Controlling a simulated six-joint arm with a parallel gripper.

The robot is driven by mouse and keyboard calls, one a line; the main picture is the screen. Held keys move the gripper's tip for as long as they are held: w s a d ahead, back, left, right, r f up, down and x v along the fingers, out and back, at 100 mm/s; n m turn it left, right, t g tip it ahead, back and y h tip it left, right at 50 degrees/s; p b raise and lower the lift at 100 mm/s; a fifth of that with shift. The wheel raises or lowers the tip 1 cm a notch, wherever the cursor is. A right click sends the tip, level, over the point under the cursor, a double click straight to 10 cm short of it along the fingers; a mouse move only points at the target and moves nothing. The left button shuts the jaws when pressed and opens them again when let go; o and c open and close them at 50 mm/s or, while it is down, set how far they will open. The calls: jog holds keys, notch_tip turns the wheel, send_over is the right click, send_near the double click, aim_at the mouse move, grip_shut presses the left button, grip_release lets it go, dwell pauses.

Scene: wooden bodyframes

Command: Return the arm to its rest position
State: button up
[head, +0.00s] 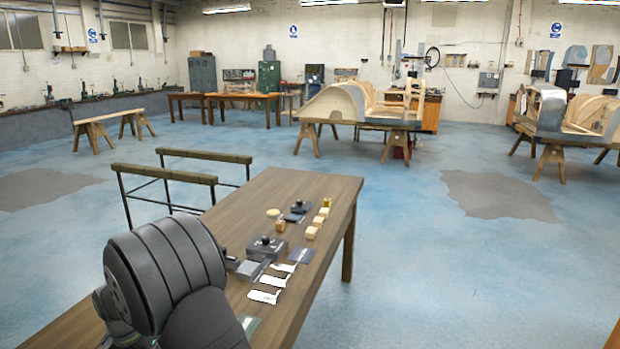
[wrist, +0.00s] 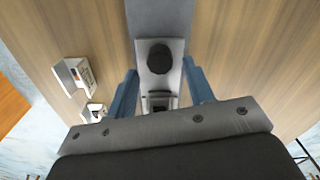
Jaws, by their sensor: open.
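My arm (head: 165,275) reaches over the wooden table in the head view and hides most of my gripper there. In the wrist view my gripper (wrist: 159,72) is open, with one blue finger on each side of a grey block with a round black knob (wrist: 160,58). I cannot tell whether the fingers touch it. In the head view a dark block with a black knob (head: 266,246) stands on the table just beyond the arm's end. I cannot tell whether it is the same block.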

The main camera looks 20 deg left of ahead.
notch_tip(320, 180, down, 2)
jog(key=shift+f, duration=0.1)
jog(key=shift+s, duration=0.15)
jog(key=shift+r, duration=0.2)
jog(key=shift+r, duration=0.3)
notch_tip(320, 180, up, 17)
notch_tip(320, 180, down, 18)
jog(key=shift+r, duration=0.1)
jog(key=s, duration=0.4)
jog(key=shift+s, duration=0.35)
notch_tip(320, 180, up, 17)
jog(key=n, duration=0.6)
jog(key=shift+f, duration=0.2)
